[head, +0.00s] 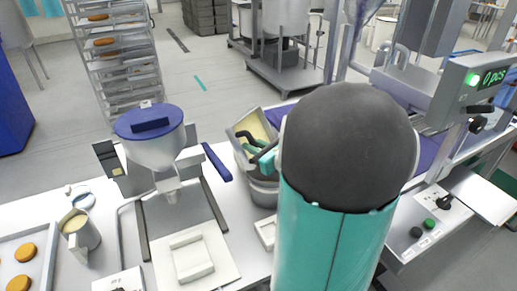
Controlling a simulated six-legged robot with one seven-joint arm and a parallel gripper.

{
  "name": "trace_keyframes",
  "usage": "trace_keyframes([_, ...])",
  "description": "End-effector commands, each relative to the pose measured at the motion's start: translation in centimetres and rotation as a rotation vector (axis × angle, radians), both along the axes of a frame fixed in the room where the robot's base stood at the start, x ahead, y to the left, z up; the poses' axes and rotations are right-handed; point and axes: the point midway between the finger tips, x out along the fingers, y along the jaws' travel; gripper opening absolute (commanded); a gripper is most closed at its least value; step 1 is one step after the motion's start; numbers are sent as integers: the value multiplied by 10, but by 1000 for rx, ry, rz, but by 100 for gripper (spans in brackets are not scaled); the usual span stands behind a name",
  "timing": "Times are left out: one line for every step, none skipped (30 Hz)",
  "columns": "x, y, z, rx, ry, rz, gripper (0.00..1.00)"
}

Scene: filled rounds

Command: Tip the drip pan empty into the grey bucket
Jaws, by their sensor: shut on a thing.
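The drip pan (244,120) is a pale, shallow pan with a yellowish inside, seen in the head view near the middle. It is tilted above the grey bucket (264,192), which stands on the white bench. My gripper (254,146), with dark green fingers, is shut on the pan at its near side. My teal and black arm hides the right part of the bucket and some of the pan. I cannot tell how much is in the bucket or whether anything runs from the pan.
Left of the bucket stands a filling machine with a blue-lidded hopper (148,120) and a blue bar (216,162). A jug (78,233) and a tray of orange rounds (45,245) are further left. A conveyor with a display (488,78) is on the right.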

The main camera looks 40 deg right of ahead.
Motion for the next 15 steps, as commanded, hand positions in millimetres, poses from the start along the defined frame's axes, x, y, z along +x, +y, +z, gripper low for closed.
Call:
trace_keyframes([3, 1, 4, -14, 26, 0, 0])
trace_keyframes([6, 2, 3, -16, 48, 3, 0])
trace_keyframes([8, 2, 3, -23, 77, 2, 0])
trace_keyframes([10, 2, 4, -29, 97, 1, 0])
trace_keyframes([12, 3, 4, -33, 118, 1, 0])
trace_keyframes([14, 3, 3, -39, 147, 3, 0])
trace_keyframes([16, 4, 3, -42, 168, 3, 0])
trace_keyframes([18, 4, 3, -49, 189, 1, 0])
trace_keyframes([20, 5, 3, -56, 219, 3, 0])
trace_keyframes([22, 5, 2, -59, 241, 3, 0])
trace_keyframes([24, 6, 2, -64, 262, 2, 0])
trace_keyframes([27, 6, 2, -71, 291, 1, 0])
trace_keyframes([28, 6, 1, -74, 313, 3, 0])
trace_keyframes([30, 7, 0, -79, 336, 2, 0])
trace_keyframes([33, 7, 0, -89, 364, 0, 0])
